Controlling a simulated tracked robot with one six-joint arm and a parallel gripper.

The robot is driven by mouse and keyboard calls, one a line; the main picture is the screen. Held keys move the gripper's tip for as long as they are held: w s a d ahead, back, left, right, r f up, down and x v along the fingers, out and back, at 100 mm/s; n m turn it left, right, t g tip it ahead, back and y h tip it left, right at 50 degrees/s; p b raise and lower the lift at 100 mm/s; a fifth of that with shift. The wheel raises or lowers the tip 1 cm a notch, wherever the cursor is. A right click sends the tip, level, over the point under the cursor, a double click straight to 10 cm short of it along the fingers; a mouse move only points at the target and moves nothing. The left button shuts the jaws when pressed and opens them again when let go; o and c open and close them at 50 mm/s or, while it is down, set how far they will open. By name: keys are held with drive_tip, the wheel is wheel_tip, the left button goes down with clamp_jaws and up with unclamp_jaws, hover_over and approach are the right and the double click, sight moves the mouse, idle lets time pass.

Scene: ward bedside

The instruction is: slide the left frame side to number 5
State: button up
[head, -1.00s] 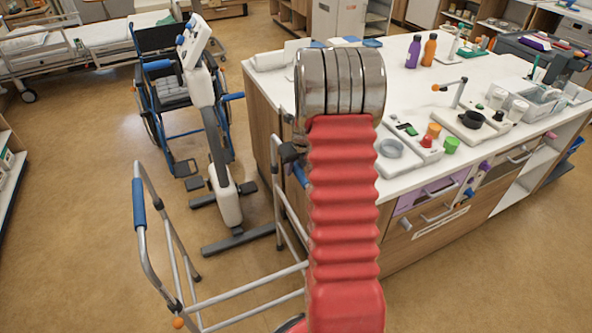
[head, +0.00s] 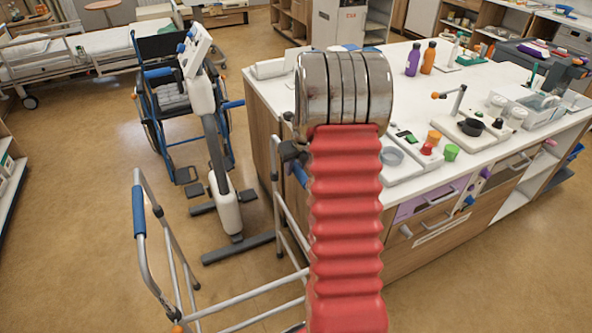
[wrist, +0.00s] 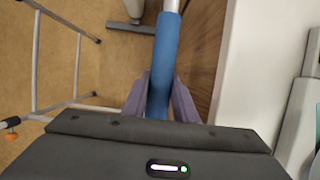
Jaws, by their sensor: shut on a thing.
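A grey metal walking frame (head: 240,288) stands on the floor beside the counter, with a blue hand grip on each side. The left grip (head: 139,212) is free. The grip on the counter side (wrist: 165,42) runs up the wrist view between the two purple-grey fingers of my gripper (wrist: 158,84), which is shut on it. In the head view my red arm and its steel joint hide my gripper and most of that side; only a bit of blue shows left of the arm. I see no numbers on the frame.
The white counter (head: 430,86) with wooden sides stands close to the right of the held side. An exercise bike (head: 225,200) and a wheelchair (head: 172,95) stand behind the frame. The floor (head: 75,215) on the left is clear.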

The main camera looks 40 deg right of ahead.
drive_tip(key=shift+w+r, duration=0.1)
drive_tip(key=shift+r, duration=0.8)
drive_tip(key=o, duration=1.2)
drive_tip(key=shift+f, duration=0.1)
drive_tip(key=shift+v, duration=3.55)
